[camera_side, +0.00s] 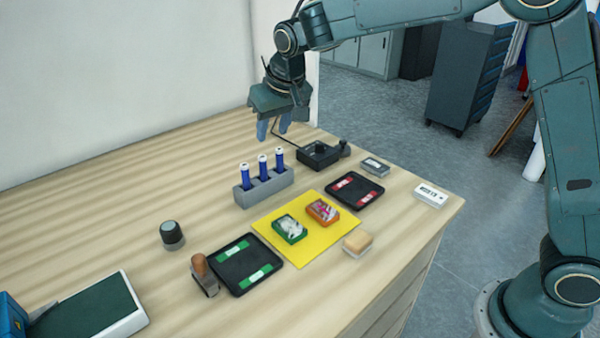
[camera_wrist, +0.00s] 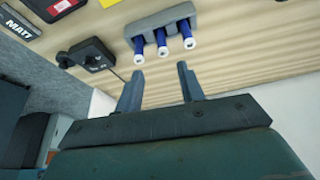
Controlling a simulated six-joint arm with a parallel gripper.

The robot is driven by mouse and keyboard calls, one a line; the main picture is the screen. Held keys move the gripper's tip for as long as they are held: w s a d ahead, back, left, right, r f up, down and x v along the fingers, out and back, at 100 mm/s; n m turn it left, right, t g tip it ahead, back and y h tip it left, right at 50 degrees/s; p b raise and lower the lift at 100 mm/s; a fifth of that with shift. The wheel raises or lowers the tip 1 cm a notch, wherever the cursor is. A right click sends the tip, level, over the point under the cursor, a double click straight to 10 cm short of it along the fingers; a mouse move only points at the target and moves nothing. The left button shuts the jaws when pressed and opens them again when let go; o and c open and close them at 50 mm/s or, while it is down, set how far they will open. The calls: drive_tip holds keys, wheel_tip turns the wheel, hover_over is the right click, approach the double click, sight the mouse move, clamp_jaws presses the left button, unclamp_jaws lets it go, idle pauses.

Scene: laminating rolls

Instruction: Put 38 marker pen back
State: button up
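Several blue marker pens with white ends, three in all, stand upright in a grey block holder (camera_side: 250,196): the left pen (camera_side: 245,177), the middle pen (camera_side: 263,168) and the right pen (camera_side: 280,161). No number can be read on them. The holder also shows at the top of the wrist view (camera_wrist: 160,19), with the pens (camera_wrist: 162,42) pointing toward the camera. My gripper (camera_side: 273,130) is open and empty, raised above the table behind the holder and apart from the pens. Its two spread fingers also show in the wrist view (camera_wrist: 160,72).
A yellow mat (camera_side: 294,256) carries a green box (camera_side: 290,229) and an orange box (camera_side: 323,211). Black trays (camera_side: 233,274) (camera_side: 340,187) lie on either side. A black device with a cable (camera_side: 318,156) stands right of the holder. A stamp (camera_side: 203,273) and dark knob (camera_side: 172,236) stand front left.

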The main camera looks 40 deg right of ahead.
drive_tip(key=s+d+r, duration=0.4)
drive_tip(key=s, duration=0.4)
drive_tip(key=s+d+r, duration=0.3)
drive_tip(key=s+r, duration=0.1)
drive_tip(key=s, duration=0.5)
drive_tip(key=s+d+f, duration=0.1)
drive_tip(key=s+f, duration=0.1)
drive_tip(key=s, duration=0.7)
drive_tip(key=s+d+f+n+t, duration=0.1)
drive_tip(key=s+d+f, duration=0.1)
drive_tip(key=s, duration=0.7)
drive_tip(key=shift+s, duration=0.25)
